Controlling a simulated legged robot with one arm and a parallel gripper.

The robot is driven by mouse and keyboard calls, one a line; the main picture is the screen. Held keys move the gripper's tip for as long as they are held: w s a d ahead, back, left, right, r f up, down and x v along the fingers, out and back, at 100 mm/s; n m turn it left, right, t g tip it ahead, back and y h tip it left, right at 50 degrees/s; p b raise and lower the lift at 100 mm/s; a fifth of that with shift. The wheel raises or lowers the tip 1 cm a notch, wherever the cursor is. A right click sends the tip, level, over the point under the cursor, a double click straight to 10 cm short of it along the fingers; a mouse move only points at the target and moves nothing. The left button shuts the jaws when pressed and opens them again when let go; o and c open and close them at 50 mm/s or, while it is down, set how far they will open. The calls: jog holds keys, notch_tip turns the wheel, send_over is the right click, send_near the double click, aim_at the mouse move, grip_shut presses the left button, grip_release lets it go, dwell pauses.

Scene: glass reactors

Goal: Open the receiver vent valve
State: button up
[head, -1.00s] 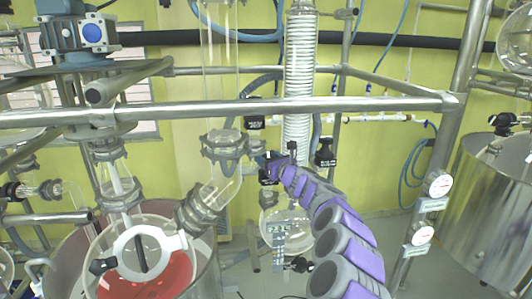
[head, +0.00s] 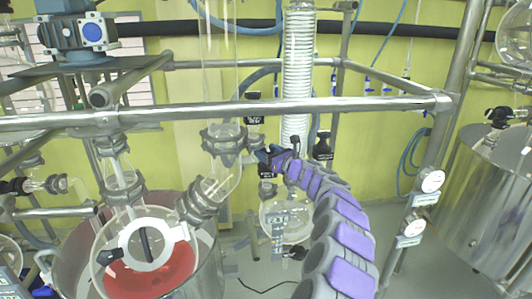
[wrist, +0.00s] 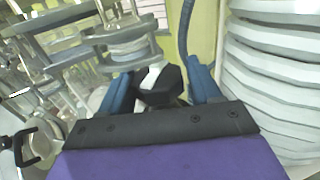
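My gripper (head: 268,156) is at the glass piping just left of the coiled condenser in the head view, above the round glass receiver (head: 287,222). In the wrist view, its two blue fingers (wrist: 160,92) stand well apart, one on each side of a black valve knob (wrist: 158,88) with a white part behind it. The gripper looks open around the knob; whether either finger touches it is unclear. The knob's lower part is hidden behind the black gripper edge. In the head view I cannot make the knob out apart from the fingers.
The white coiled condenser (head: 298,75) stands close right of the gripper and fills the wrist view's right side. A horizontal steel rail (head: 350,104) crosses in front. A glass reactor with red liquid (head: 150,275) is at lower left. A steel vessel (head: 490,220) stands right.

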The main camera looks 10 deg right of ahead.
jog(key=shift+s+d+r+m+t+h+b, duration=0.15)
jog(key=shift+m+t+h+b, duration=0.6)
jog(key=shift+b, duration=1.2)
jog(key=m+h+b, duration=0.1)
jog(key=b, duration=0.1)
jog(key=shift+r+h+b, duration=0.15)
jog(key=shift+h+b, duration=0.2)
